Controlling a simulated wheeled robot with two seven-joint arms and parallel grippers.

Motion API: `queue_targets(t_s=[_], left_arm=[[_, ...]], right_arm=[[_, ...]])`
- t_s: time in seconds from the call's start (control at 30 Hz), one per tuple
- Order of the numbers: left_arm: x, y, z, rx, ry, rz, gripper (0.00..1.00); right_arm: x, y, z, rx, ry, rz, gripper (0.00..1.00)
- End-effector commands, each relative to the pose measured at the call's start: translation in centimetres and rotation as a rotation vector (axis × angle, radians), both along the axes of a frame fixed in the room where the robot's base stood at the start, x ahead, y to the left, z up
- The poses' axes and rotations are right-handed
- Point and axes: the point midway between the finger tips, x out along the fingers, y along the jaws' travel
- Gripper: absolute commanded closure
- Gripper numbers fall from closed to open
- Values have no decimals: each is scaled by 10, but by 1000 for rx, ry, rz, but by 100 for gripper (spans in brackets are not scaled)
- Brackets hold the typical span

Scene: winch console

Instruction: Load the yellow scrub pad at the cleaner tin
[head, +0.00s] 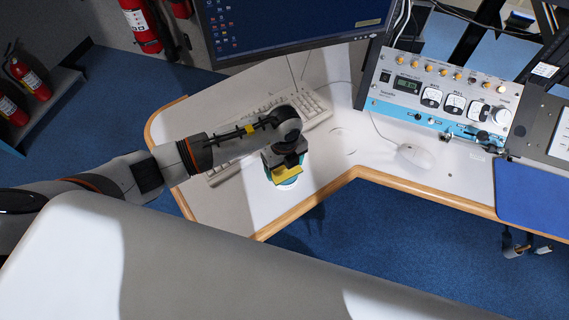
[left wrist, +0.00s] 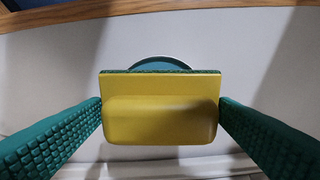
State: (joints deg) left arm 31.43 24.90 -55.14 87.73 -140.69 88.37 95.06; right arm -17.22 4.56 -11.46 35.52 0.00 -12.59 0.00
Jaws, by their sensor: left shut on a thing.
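The yellow scrub pad (head: 287,174) is in my left gripper (head: 285,167), low over the left wing of the desk. In the left wrist view the pad (left wrist: 160,118) sits between the two green ribbed fingers, with a thin dark green layer along its far edge. The cleaner tin (head: 288,184) shows as a teal round with a pale rim, mostly hidden under the pad. In the left wrist view a teal arc of the tin (left wrist: 160,64) shows past the pad's far edge. I cannot tell whether pad and tin touch. My right gripper is not in view.
A keyboard (head: 305,112) lies behind my left arm, below a monitor (head: 290,25). A mouse (head: 415,155) and the winch console (head: 440,95) are to the right. The wooden desk edge (head: 305,208) runs close in front of the tin. The desk between tin and mouse is largely clear.

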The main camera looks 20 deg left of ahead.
Motion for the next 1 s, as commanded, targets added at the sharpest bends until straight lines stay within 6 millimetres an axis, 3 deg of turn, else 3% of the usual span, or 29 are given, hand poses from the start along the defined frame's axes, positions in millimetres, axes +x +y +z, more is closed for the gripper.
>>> queue_targets(t_s=[1.0], left_arm=[[0,0,-8,0,0,0,37]], right_arm=[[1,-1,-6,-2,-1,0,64]])
